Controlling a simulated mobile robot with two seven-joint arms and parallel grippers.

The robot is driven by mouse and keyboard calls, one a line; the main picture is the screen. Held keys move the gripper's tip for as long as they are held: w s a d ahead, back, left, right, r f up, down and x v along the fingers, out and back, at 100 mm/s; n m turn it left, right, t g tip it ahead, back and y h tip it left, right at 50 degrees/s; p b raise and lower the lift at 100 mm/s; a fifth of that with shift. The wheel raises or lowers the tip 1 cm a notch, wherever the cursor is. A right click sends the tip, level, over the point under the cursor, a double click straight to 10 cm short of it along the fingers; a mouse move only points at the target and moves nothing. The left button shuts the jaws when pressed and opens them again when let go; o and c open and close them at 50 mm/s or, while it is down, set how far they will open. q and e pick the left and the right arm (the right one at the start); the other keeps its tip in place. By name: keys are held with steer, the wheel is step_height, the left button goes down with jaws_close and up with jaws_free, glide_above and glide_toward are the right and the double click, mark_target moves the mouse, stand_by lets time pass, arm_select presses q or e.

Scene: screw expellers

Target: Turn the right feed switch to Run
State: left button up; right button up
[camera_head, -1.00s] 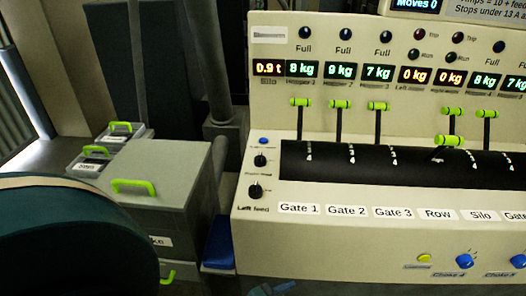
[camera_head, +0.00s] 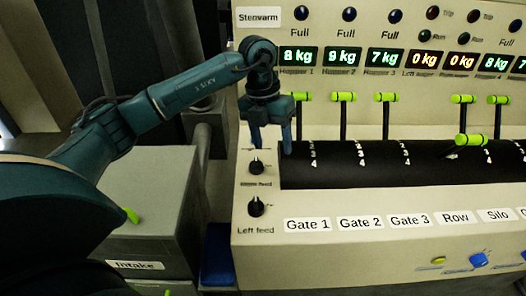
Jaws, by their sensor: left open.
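Two black feed switches sit on the left end of the cream control panel (camera_head: 262,228). The upper switch (camera_head: 256,168) has a label below it that is too blurred to read surely; the lower switch (camera_head: 256,207) is labelled "Left feed". The pointer settings on both are too small to tell. My left gripper (camera_head: 271,143) is open and empty, with its fingers pointing down. In the picture its left finger ends just above the upper switch; I cannot tell whether they touch. The right gripper is not in view.
Several green-handled levers (camera_head: 343,97) rise from the black slotted drum (camera_head: 380,165) to the right of my left gripper. Lit displays (camera_head: 341,56) stand behind. A grey box (camera_head: 160,190) labelled "Intake" is below my left arm. Yellow and blue buttons sit at lower right.

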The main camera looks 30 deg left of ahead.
arm_select(q)
step_height(320, 180, up, 3)
steer(key=n+y, duration=0.1)
steer(key=y, duration=0.1)
glide_above(256, 162)
step_height(256, 162, down, 12)
steer(key=shift+f+p, duration=0.1)
steer(key=shift+p, duration=0.9)
steer(key=shift+f, duration=0.5)
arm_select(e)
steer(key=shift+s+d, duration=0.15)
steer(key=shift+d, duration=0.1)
arm_select(q)
steer(key=c, duration=1)
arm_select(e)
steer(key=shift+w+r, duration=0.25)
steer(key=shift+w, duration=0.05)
